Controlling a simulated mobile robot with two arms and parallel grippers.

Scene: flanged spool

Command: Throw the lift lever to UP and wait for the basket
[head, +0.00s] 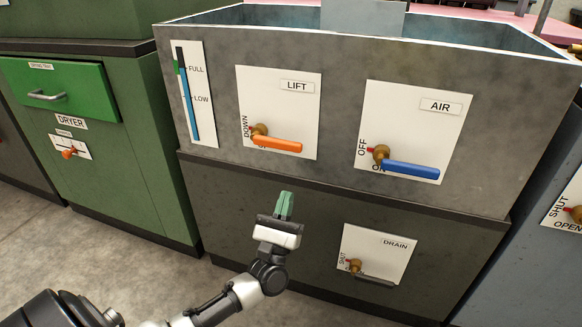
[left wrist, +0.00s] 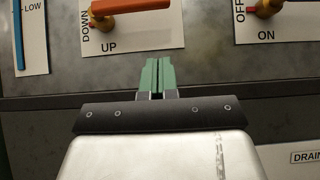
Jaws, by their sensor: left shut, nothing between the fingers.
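The lift lever (head: 277,144) is an orange handle on a brass pivot, on a white LIFT plate on the grey tank's front. Its handle points right, and a small red tip at the pivot's left points toward DOWN. UP is printed below the handle, clear in the left wrist view, where the lever (left wrist: 134,5) is cut by the top edge. My left gripper (head: 286,194), with green fingers, is shut and empty, below the lever and apart from it. Its fingers (left wrist: 157,62) point toward the panel. My right gripper is not in view. I cannot make out the basket.
A blue AIR lever (head: 410,169) sits right of the lift lever, its red tip toward OFF. A DRAIN valve (head: 356,266) is low on the right. A level gauge (head: 188,93) is at left. A green dryer (head: 125,150) stands left of the tank (head: 340,55).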

